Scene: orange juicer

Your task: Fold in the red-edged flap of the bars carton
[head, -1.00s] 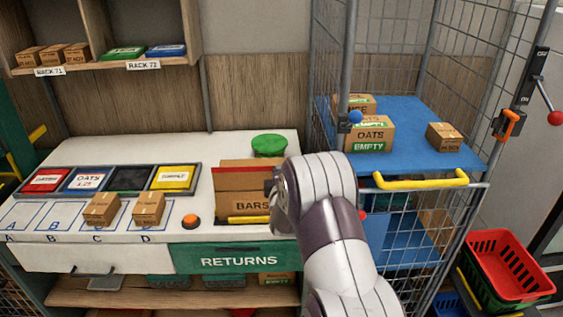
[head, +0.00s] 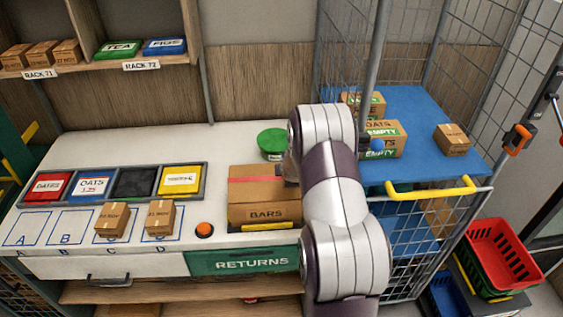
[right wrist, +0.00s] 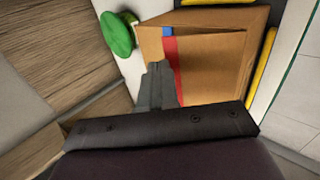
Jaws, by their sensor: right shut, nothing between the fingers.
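The brown bars carton (head: 264,214) stands on the white counter at the front, beside my right arm. A red edge strip (head: 256,180) runs across its upper part. In the right wrist view the carton (right wrist: 215,65) is tilted in the picture, and the red edge (right wrist: 171,62) borders a brown panel. A small blue patch (right wrist: 167,31) shows at one end of the red edge. My right gripper (right wrist: 156,68) is shut and empty, its tips close beside the red edge; I cannot tell whether they touch. My left gripper is out of view.
A round green lid (head: 271,139) is behind the carton. A wire cage with a blue shelf (head: 425,160) stands right of my arm. The counter's back left is clear.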

